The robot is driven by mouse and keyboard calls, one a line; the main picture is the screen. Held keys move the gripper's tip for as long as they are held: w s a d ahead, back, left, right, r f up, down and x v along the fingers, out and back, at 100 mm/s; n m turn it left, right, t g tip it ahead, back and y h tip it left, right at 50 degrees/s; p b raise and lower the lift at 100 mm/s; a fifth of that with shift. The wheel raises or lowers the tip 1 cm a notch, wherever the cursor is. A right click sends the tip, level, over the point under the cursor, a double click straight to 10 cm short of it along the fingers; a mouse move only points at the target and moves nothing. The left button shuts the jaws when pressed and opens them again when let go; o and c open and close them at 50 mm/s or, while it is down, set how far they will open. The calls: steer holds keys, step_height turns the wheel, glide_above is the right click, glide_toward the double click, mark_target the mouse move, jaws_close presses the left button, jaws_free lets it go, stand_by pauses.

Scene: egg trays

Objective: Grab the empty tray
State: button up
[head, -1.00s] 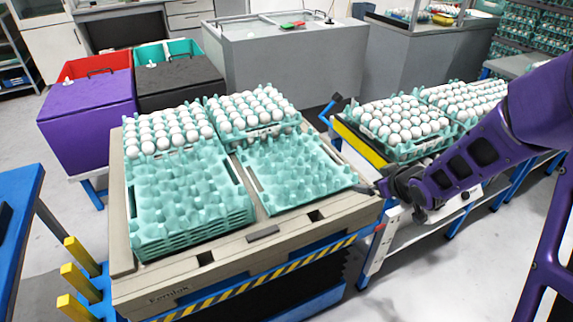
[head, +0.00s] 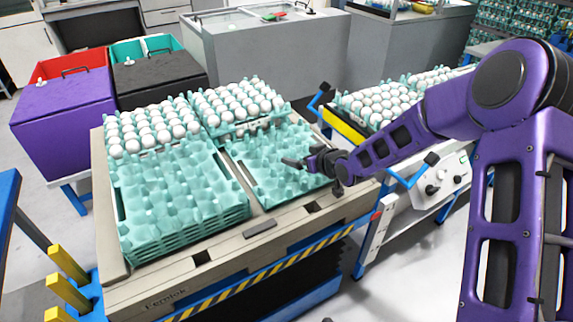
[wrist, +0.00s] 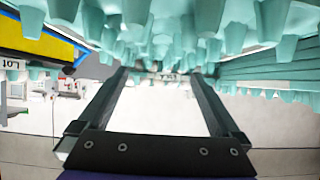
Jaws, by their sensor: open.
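A teal empty egg tray (head: 262,180) lies on the front right of the beige pallet (head: 230,258). My gripper (head: 292,162) reaches in from the right over this tray's right part in the head view. In the wrist view my gripper (wrist: 160,75) has its two fingers well apart, with nothing between them. The tray's cups (wrist: 225,22) fill the top of that picture, which looks upside down. I cannot tell whether the fingers touch the tray. A stack of empty teal trays (head: 175,195) stands to its left.
Trays full of white eggs (head: 155,128) stand behind on the pallet. More egg trays (head: 375,103) stand on a bench to the right, by a yellow edge (head: 345,128). Yellow posts (head: 68,265) stand at the front left. Purple (head: 62,115) and black bins are behind left.

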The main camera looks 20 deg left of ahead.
mark_target(290, 153)
steer(key=shift+b+x, duration=0.4)
steer(key=shift+x, duration=3)
steer(key=shift+r, duration=0.1)
jaws_close()
